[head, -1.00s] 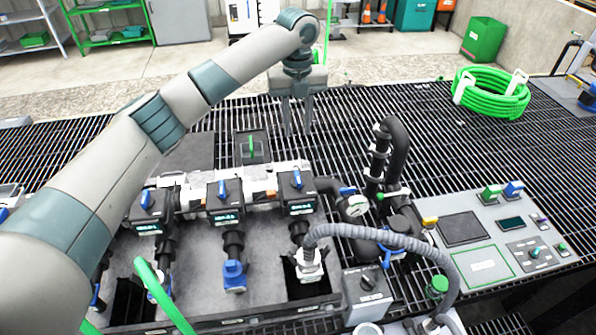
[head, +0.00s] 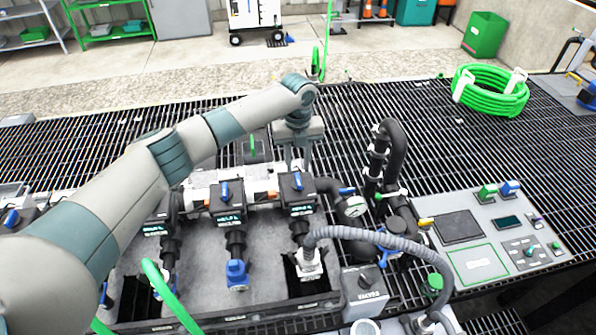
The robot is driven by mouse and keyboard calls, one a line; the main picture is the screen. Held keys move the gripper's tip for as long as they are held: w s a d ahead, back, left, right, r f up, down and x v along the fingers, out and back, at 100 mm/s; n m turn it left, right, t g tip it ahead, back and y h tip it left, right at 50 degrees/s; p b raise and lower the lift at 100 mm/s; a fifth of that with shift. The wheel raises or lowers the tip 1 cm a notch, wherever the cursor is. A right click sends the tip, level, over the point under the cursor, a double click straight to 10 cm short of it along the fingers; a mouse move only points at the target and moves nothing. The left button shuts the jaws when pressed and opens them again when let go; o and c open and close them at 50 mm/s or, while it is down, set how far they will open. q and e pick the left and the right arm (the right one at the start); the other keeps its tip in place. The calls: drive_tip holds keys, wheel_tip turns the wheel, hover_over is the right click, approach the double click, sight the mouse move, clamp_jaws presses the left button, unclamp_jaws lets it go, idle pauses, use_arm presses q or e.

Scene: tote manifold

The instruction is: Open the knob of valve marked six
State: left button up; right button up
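A row of black valve boxes with blue knobs and small lit labels stands on the grey manifold tote (head: 205,275). The right valve (head: 300,207) has a blue knob (head: 297,181); the middle valve (head: 228,217) has an upright blue knob (head: 224,191). The left valve (head: 156,228) is partly hidden by my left arm. The label text is too small to read, so I cannot tell which is marked six. My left gripper (head: 298,169) points down just above and behind the right valve's knob, its fingers apart. Whether they touch the knob is unclear. My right gripper is out of view.
A grey corrugated hose (head: 400,245) arches in front of the right valve. Black piping with a gauge (head: 354,207) stands to its right, beside a control panel (head: 490,235). A green hose (head: 170,290) rises at front left. The grating behind is largely clear.

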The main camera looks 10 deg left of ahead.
sight(298, 179)
use_arm(q)
drive_tip(key=shift+f+p, duration=0.65)
drive_tip(key=shift+f, duration=2)
clamp_jaws()
